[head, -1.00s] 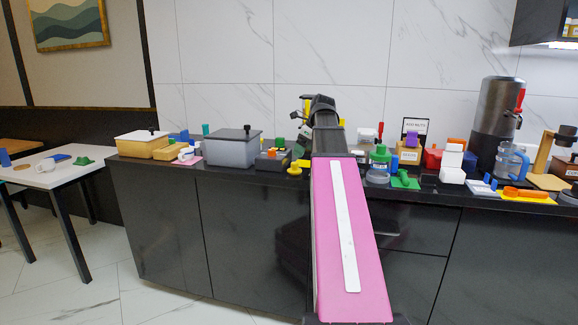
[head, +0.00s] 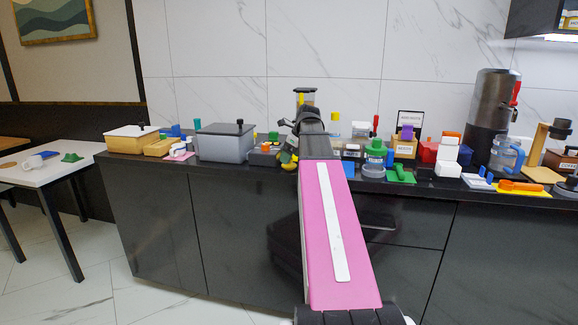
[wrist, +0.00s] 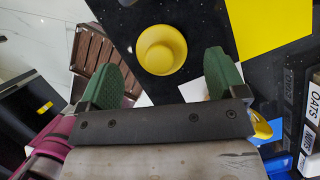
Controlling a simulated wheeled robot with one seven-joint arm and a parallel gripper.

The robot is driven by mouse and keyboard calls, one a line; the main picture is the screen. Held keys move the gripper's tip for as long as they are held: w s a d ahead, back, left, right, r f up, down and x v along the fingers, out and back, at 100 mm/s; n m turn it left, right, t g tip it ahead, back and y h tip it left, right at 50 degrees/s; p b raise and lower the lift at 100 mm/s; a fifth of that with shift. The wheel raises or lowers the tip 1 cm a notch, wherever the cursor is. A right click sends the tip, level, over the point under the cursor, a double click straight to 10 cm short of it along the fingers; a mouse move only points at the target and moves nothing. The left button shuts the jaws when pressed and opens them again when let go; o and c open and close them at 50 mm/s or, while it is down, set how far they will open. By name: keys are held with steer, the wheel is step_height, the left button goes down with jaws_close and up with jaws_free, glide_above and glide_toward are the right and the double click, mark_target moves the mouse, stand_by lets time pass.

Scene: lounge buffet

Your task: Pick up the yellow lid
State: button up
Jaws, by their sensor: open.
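The yellow lid (wrist: 161,50) is a round yellow piece with a raised inner ring, lying on the dark counter top in the wrist view. My gripper (wrist: 163,78) is open, with its green-padded fingers apart. The lid shows between and just beyond the fingertips, and nothing is held. In the head view my arm covers most of the gripper, and a bit of yellow shows beside it near the counter's front edge. I cannot tell there what is lid and what is gripper.
A grey bin (head: 225,146) with a dark lid stands left of my arm. A green-capped jar (head: 375,152) and a green piece (head: 400,175) stand close on the right. A yellow sheet (wrist: 262,28) lies beside the lid. A box marked oats (wrist: 290,90) is at the right.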

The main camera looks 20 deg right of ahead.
steer(key=x, duration=0.3)
steer(key=shift+w+f, duration=0.1)
steer(key=shift+f, duration=0.1)
steer(key=c, duration=0.9)
steer(key=shift+c, duration=0.2)
steer(key=shift+r, duration=0.1)
steer(key=shift+r, duration=0.85)
step_height(320, 180, up, 3)
steer(key=shift+f, duration=0.15)
steer(key=s+a+r, duration=0.3)
steer(key=a+r, duration=0.3)
steer(key=a, duration=0.5)
steer(key=shift+r, duration=0.25)
